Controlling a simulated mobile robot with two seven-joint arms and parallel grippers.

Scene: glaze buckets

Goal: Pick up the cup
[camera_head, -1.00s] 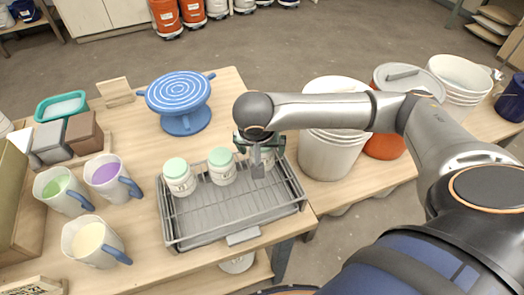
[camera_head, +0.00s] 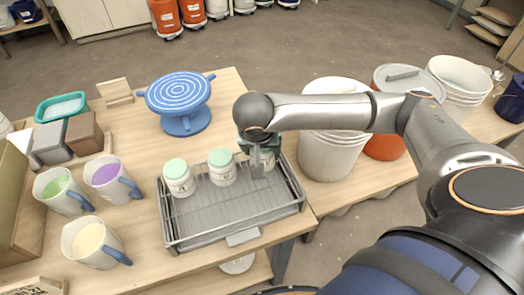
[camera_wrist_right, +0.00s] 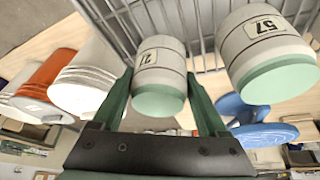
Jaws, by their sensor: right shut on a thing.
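Three white cups with mint-green bands stand in a row at the wire rack on the grey tray (camera_head: 238,225). The left cup (camera_head: 179,179) and the middle cup (camera_head: 222,168) are clear of my gripper. My right gripper (camera_head: 258,160) is at the rightmost cup (camera_head: 267,161), mostly hiding it in the head view. In the wrist view that cup (camera_wrist_right: 160,65), marked 21, sits between the two green fingers of the gripper (camera_wrist_right: 160,82), which are shut on it. A cup marked 57 (camera_wrist_right: 267,50) is beside it. I cannot tell whether the held cup touches the rack.
A blue striped turntable (camera_head: 180,95) stands behind the tray. White buckets (camera_head: 330,150) are to the right, close to my right arm. Pitchers with green (camera_head: 62,190), purple (camera_head: 110,178) and cream (camera_head: 92,240) contents stand left. Bare tabletop lies between pitchers and tray.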

